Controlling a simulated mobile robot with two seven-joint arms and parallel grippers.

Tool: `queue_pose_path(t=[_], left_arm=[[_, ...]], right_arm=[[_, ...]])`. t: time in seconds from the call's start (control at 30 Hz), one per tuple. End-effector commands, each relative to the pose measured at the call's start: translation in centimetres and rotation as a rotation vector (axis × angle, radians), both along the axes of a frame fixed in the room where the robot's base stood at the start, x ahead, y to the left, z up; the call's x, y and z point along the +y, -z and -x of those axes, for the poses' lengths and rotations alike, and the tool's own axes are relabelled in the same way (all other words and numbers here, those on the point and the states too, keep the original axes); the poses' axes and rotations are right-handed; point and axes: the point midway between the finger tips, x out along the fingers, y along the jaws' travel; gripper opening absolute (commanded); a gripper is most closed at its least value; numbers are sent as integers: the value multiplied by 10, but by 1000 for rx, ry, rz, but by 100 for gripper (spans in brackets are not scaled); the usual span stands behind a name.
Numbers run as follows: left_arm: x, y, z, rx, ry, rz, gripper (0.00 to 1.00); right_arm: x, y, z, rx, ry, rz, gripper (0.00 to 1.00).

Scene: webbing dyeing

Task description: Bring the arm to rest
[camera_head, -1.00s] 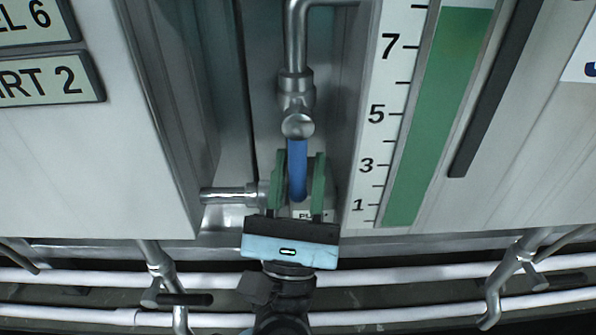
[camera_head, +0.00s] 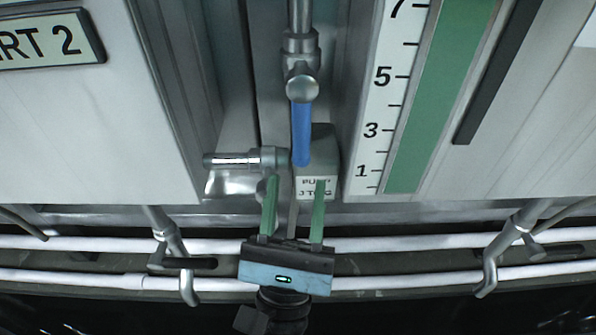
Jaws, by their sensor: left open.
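My left gripper (camera_head: 292,212) shows at the lower middle, with its light-blue body and two green fingers. The fingers are apart and nothing is between them. They point up toward the machine front. Just beyond the fingertips, a blue valve lever (camera_head: 301,134) hangs straight down from a metal pipe fitting (camera_head: 302,88). The gripper is below the lever and apart from it. The fingers cover part of a grey block with a label (camera_head: 317,186), whose text is partly hidden. My right gripper is not in view.
A level scale (camera_head: 383,125) with a green column (camera_head: 428,110) stands right of the lever. A horizontal metal pipe (camera_head: 232,159) is to the left. White pipes (camera_head: 440,243) run along the bottom, with small taps (camera_head: 178,250) hanging at left and right (camera_head: 505,245).

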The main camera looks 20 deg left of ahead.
Motion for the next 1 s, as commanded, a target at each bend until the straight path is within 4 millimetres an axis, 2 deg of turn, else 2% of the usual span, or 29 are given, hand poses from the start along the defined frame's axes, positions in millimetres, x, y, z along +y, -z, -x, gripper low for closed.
queue_pose_path(t=[0.5,0.63,0.77,1.0], left_arm=[[0,1,1,0,1,-1,41],[0,-6,3,-4,1,0,41],[0,-37,7,-22,1,0,41],[0,-120,19,-78,1,0,41]], right_arm=[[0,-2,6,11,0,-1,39],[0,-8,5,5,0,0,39],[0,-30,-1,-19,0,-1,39],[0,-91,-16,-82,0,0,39]])
